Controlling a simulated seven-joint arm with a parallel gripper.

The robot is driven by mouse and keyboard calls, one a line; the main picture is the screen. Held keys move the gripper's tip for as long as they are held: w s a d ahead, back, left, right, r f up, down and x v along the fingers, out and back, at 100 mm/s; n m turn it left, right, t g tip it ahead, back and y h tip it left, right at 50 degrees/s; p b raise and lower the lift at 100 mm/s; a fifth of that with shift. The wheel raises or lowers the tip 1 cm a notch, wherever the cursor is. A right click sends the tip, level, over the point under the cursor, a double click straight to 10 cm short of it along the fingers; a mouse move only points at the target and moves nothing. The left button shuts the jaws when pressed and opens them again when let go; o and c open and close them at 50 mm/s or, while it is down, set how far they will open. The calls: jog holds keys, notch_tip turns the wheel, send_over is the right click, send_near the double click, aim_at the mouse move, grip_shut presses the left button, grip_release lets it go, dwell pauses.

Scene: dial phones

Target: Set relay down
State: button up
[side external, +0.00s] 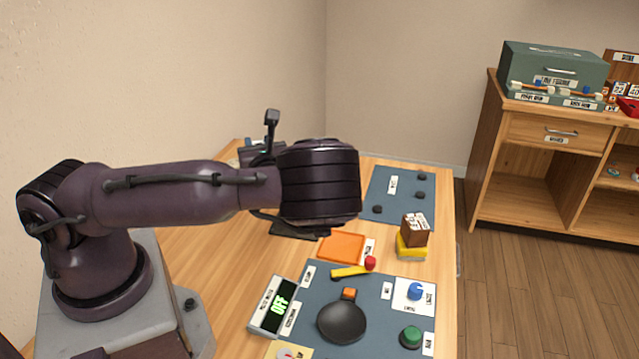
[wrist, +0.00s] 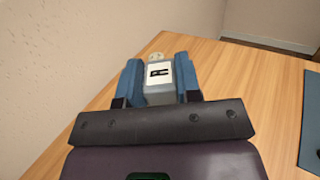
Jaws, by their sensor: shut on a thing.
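In the wrist view my gripper (wrist: 160,82) has its two blue fingers shut on a grey block with a white label and black mark, which I take to be the relay (wrist: 158,74). Bare wooden table shows around the block; I cannot tell whether it touches the table. In the side view my arm hides most of the gripper and the block, toward the table's far left end.
A small pale round thing (wrist: 155,56) lies just beyond the block. A blue-grey mat (side external: 385,185) with dark knobs lies at the back right. An orange tray (side external: 342,247), a brown block on a yellow one (side external: 411,240) and a black pan (side external: 341,322) stand nearer.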

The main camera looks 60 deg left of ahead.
jog(key=w+a+f+t, duration=0.1)
jog(key=w+a+f, duration=0.1)
jog(key=w, duration=0.4)
jog(key=w+a+f+m+t, duration=0.1)
jog(key=w+a+f, duration=0.1)
jog(key=w+f, duration=0.3)
jog(key=w+a+f+m+t+h, duration=0.1)
jog(key=w+a+f, duration=0.2)
jog(key=w, duration=0.4)
jog(key=shift+w+a+f, duration=0.1)
jog(key=shift+w+f, duration=0.1)
jog(key=shift+f, duration=0.35)
jog(key=shift+w+f, duration=0.1)
jog(key=shift+f, duration=1.5)
jog(key=o, duration=1)
jog(key=shift+f, duration=0.15)
jog(key=shift+c, duration=0.2)
